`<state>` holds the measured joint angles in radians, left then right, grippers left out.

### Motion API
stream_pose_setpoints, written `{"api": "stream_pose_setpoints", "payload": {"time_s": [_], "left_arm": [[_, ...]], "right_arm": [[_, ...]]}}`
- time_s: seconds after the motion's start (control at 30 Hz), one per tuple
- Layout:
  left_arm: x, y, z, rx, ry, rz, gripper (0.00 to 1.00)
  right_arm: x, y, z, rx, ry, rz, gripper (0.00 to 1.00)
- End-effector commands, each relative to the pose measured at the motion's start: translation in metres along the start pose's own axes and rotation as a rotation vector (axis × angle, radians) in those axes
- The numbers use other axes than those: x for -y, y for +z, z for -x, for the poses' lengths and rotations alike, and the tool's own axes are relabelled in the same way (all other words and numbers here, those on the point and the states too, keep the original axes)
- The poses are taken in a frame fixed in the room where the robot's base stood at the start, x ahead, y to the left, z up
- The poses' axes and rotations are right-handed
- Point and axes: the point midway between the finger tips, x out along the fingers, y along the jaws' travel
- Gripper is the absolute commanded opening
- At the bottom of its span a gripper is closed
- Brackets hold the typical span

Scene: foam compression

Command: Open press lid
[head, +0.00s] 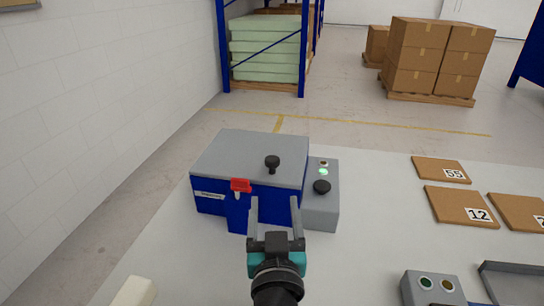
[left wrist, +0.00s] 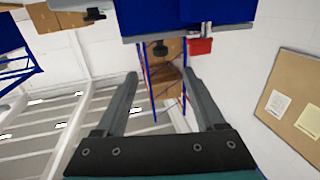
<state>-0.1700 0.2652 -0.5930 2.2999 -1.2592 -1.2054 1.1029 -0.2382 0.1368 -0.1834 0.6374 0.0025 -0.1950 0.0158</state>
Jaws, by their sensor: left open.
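The press (head: 215,205) has a blue body and a flat grey lid (head: 225,150) that lies closed on it. A black knob (head: 272,162) stands on the lid near its front right. A red latch (head: 240,186) sits at the front edge; it also shows in the left wrist view (left wrist: 201,46). My left gripper (head: 274,203) is open and empty, in front of the press at its right, with its fingers pointing toward it. In the left wrist view, the black knob (left wrist: 160,50) shows beyond and between the open fingertips (left wrist: 161,80). My right gripper is not in view.
A grey control box (head: 325,213) with a green light and a black button adjoins the press's right side. Cardboard pieces with number labels (head: 455,204) lie at the right. Another button box (head: 432,287) and a grey tray (head: 510,285) are at the front right.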

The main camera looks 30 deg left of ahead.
Motion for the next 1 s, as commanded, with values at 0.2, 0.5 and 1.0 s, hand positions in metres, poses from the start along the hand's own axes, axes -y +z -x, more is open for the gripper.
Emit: {"api": "stream_pose_setpoints", "payload": {"time_s": [0.2, 0.5, 1.0], "left_arm": [[0.001, -0.002, -0.038, -0.007, -0.002, -0.003, 0.71], [0.001, -0.001, -0.095, -0.005, -0.004, -0.004, 0.71], [0.001, 0.000, -0.143, 0.000, -0.001, -0.001, 0.71]], "right_arm": [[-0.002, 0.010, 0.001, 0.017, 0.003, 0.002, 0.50], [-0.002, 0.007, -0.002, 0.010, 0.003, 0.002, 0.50], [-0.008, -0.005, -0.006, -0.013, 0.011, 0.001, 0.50]]}}
